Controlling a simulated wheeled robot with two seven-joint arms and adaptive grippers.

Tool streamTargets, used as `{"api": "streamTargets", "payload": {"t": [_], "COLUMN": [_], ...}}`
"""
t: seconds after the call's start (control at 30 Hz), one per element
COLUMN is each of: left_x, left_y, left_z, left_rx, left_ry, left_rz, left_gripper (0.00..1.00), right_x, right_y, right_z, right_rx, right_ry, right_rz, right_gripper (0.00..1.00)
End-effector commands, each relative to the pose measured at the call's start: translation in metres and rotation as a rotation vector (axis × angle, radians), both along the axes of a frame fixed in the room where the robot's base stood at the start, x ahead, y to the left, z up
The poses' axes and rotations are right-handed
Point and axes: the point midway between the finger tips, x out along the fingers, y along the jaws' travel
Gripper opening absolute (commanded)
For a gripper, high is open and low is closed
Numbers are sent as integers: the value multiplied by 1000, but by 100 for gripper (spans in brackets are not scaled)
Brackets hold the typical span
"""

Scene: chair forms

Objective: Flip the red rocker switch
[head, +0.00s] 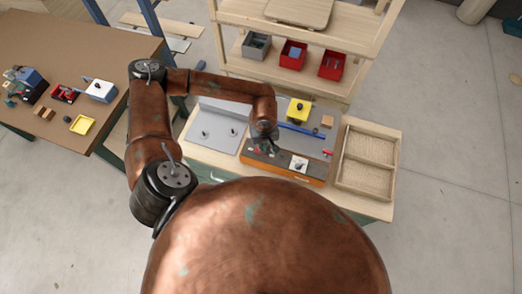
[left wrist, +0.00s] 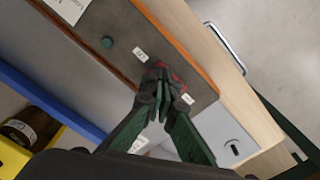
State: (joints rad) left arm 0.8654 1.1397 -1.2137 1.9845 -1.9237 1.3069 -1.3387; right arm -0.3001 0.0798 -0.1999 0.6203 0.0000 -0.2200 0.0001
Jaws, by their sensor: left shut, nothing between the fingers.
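The red rocker switch (left wrist: 172,73) sits on a dark panel (left wrist: 125,22) with an orange edge in the left wrist view, partly hidden behind my fingertips. My left gripper (left wrist: 158,85) is shut and empty, with its tips over the switch; I cannot tell whether they touch it or which way the rocker is tilted. In the head view my left gripper (head: 263,140) is above the left part of the orange-edged panel (head: 312,180). White labels lie on either side of the switch. My right gripper is not in view.
A green round button (left wrist: 107,42) is on the same panel. A wooden tray (head: 342,172) stands at right, and a grey plate (head: 212,132) at left.

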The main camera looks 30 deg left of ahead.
Motion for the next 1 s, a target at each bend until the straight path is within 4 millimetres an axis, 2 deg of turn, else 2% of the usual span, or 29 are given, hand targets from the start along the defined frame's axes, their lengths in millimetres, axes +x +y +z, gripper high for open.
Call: {"api": "streamTargets", "payload": {"t": [1.0], "left_x": [-1], "left_y": [0], "left_z": [70], "left_rx": [0], "left_ry": [1], "left_rz": [0], "left_gripper": [0], "right_x": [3], "right_y": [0], "right_z": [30], "right_rx": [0], "right_ry": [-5], "right_rz": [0], "right_gripper": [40]}}
